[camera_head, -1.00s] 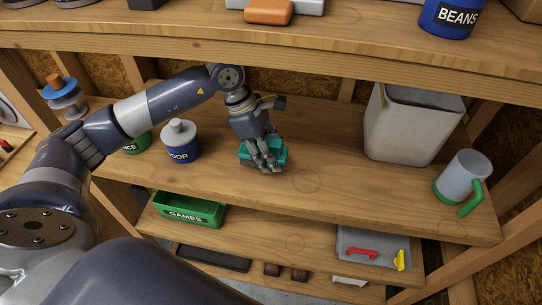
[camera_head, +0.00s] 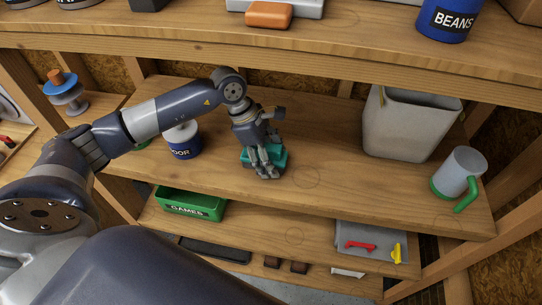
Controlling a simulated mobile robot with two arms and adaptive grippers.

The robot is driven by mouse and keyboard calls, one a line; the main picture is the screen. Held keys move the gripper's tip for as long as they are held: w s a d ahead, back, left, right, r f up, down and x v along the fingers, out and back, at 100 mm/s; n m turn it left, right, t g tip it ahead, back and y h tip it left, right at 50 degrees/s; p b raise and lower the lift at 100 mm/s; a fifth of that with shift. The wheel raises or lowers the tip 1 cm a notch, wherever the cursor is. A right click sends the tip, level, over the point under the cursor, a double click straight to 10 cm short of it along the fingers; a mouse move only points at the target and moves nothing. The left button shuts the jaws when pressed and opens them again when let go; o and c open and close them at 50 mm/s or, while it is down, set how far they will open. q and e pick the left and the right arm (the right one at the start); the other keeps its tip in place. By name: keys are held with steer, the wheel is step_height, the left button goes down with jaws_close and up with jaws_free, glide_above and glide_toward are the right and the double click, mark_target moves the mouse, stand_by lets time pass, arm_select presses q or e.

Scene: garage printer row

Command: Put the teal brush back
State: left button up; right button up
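A teal block-like thing, which I take to be the teal brush (camera_head: 279,158), is at my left gripper (camera_head: 264,168) over the middle shelf. The gripper points down and its fingers lie around the brush, hiding much of it. It appears shut on the brush. I cannot tell whether the brush touches the shelf board (camera_head: 340,190). My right gripper is not in view.
A blue-labelled tin (camera_head: 184,146) stands left of the gripper, behind my arm. A grey bin (camera_head: 405,125) and a grey-green mug (camera_head: 458,172) stand to the right. Below are a green GAMES bin (camera_head: 190,205) and a grey tray (camera_head: 372,232). The upper shelf (camera_head: 340,45) overhangs.

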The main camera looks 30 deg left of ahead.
arm_select(q)
steer(key=shift+r, duration=0.1)
steer(key=shift+r, duration=0.2)
steer(key=b+v, duration=0.2)
steer(key=v, duration=0.4)
steer(key=shift+a+r, duration=0.1)
steer(key=shift+a, duration=0.05)
steer(key=shift+s+a+r+b, duration=0.15)
steer(key=shift+r+b, duration=0.15)
steer(key=shift+r, duration=0.2)
